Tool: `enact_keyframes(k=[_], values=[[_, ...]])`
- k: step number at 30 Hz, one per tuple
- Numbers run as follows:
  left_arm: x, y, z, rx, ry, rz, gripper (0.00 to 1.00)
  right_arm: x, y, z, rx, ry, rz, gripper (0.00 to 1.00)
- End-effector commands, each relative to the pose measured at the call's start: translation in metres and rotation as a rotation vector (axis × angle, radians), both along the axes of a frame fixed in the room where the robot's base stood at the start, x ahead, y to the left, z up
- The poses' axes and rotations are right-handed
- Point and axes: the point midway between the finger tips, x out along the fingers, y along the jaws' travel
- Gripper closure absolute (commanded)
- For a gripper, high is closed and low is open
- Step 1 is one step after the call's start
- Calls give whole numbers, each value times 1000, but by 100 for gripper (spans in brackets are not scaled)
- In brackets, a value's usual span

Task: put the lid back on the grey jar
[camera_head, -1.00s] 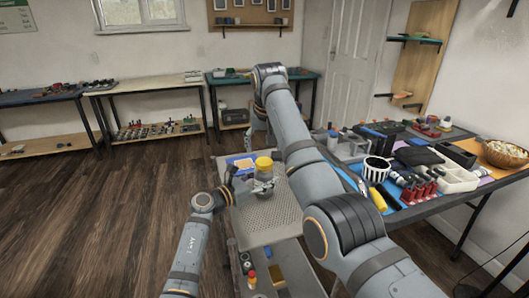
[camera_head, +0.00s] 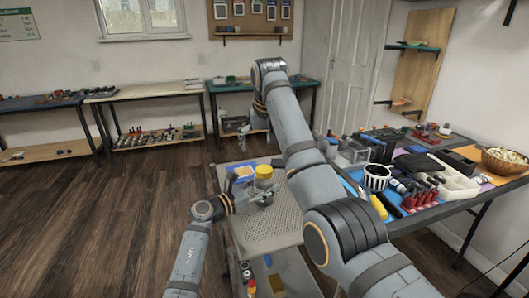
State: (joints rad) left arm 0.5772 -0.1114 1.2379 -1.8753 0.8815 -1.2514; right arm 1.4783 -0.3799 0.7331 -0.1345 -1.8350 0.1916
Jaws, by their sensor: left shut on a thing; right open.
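My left gripper (camera_head: 254,199) is shut on a small grey round thing (camera_head: 266,199), held over the perforated trolley top. It is too small to tell whether this is the grey jar or its lid. A container with a yellow top (camera_head: 264,170) stands on the trolley just behind it. My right gripper (camera_head: 245,130) hangs at the end of the arm beyond the trolley's far edge; it is open and appears empty. No other grey jar or loose lid can be made out; my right arm hides part of the trolley's right side.
A crowded workbench (camera_head: 412,222) on the right holds a striped cup (camera_head: 377,178) and several red-based items. Benches line the back wall.

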Motion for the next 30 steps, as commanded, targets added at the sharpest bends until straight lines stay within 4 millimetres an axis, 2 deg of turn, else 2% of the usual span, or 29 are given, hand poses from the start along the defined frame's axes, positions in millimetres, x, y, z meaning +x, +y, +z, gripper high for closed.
enact_keyframes(k=[1, 6, 12, 24, 25, 30], values=[[0, 0, 0, 1, 1, 1, 100, -4, 0, 13, 1, -6, 0, 2], [0, 0, -1, 1, 1, 1, 100, -19, -2, 48, 0, -4, 0, 2], [0, 0, -1, 1, 1, 0, 100, -30, -4, 75, 0, -3, 0, 2], [0, 0, 0, 1, 1, 0, 100, -33, -4, 82, 0, 0, 0, 2], [0, 0, 0, 1, 1, 0, 39, -33, -4, 82, 0, 0, 0, 2], [0, 0, 0, 1, 1, 0, 17, -33, -4, 81, 0, 0, 0, 2]])
